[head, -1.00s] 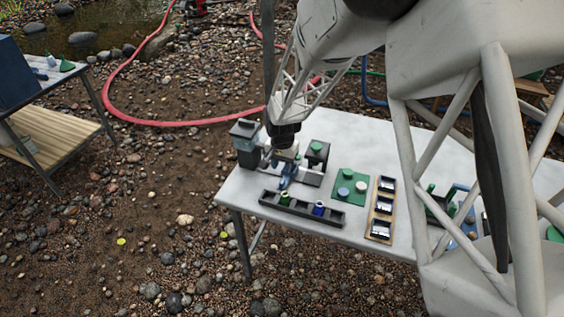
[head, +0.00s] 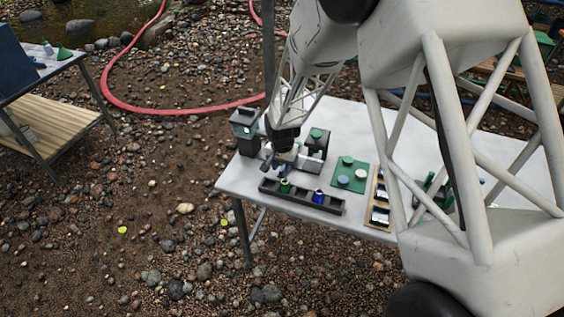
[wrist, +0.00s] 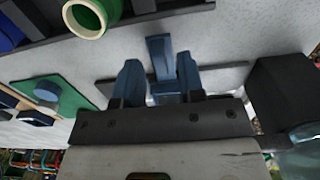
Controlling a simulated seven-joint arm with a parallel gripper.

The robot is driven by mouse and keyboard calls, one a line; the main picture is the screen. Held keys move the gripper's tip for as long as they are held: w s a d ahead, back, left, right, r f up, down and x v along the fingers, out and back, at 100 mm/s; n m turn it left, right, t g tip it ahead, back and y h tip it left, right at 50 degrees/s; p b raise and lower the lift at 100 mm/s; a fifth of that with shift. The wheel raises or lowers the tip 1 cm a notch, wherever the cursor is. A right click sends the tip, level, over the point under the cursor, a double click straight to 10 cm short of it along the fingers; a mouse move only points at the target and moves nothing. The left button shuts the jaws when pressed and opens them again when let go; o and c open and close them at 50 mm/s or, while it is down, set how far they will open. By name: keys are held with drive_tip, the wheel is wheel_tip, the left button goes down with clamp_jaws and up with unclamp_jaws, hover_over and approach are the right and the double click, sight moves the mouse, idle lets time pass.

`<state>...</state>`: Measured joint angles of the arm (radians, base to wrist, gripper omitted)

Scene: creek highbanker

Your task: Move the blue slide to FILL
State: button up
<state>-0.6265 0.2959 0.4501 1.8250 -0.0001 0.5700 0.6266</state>
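My gripper (head: 283,168) reaches down at the left end of the table, between two dark posts of a small station. In the wrist view, its two blue fingers (wrist: 160,78) stand on either side of a blue upright piece (wrist: 159,48), which looks like the blue slide. In the head view my gripper mostly hides the slide. No FILL lettering is readable.
A dark block with a pale teal patch (head: 245,130) stands left of my gripper; a green-topped block (head: 316,140) stands right. A dark tray (head: 270,186) with a green and a blue cup lies in front. A green pad (head: 361,170) sits farther right.

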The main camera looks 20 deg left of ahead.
drive_tip(key=shift+f, duration=0.5)
clamp_jaws()
